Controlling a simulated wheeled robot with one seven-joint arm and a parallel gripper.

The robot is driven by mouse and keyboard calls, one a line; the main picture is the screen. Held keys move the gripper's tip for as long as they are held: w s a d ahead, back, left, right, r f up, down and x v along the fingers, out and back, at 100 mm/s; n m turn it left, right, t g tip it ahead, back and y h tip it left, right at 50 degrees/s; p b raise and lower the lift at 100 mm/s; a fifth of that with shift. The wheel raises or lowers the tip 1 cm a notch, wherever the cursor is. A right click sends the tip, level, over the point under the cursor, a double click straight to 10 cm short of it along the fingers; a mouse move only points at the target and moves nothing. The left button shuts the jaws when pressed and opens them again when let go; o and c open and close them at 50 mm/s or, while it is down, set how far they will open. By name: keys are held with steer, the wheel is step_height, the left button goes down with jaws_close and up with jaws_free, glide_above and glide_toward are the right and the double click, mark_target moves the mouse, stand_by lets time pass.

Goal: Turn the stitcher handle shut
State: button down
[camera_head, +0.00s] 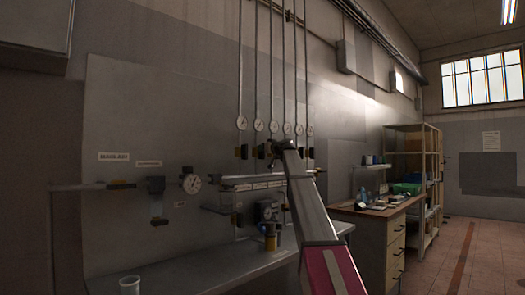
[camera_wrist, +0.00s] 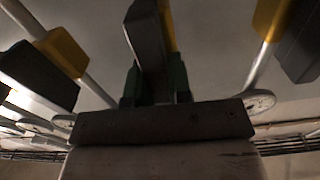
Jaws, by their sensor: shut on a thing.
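My gripper (camera_wrist: 156,84) is shut on a dark grey valve handle (camera_wrist: 146,32), which sits between its two green fingers in the wrist view. A yellow part (camera_wrist: 168,25) shows just behind this handle. In the head view my gripper (camera_head: 284,151) is at the row of valves below the wall gauges, largely hidden by my arm. I cannot read the labels under the valves, so I cannot tell by name which handle is the stitcher's. The angle of the held handle to its pipe is unclear.
Neighbouring dark handles with yellow parts stand close on the left (camera_wrist: 40,74) and right (camera_wrist: 300,45). Gauges (camera_head: 258,125) hang on vertical pipes above the valves. A wooden drawer cabinet (camera_head: 385,225) stands at the right.

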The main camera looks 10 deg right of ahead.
steer(key=m, duration=0.4)
steer(key=shift+w+d, duration=0.2)
steer(key=shift+d, duration=0.1)
steer(key=shift+w+d+f+m, duration=0.1)
steer(key=shift+d+f+m, duration=0.2)
steer(key=shift+m, duration=1.95)
steer(key=shift+w+d+f+m, duration=0.15)
steer(key=shift+f+m, duration=0.25)
steer(key=shift+m, duration=1.8)
steer(key=shift+w+d+f+m, duration=0.1)
steer(key=shift+f+m, duration=0.25)
steer(key=shift+m, duration=1.9)
steer(key=c, duration=1)
jaws_free()
steer(key=shift+c, duration=0.2)
steer(key=shift+s, duration=0.1)
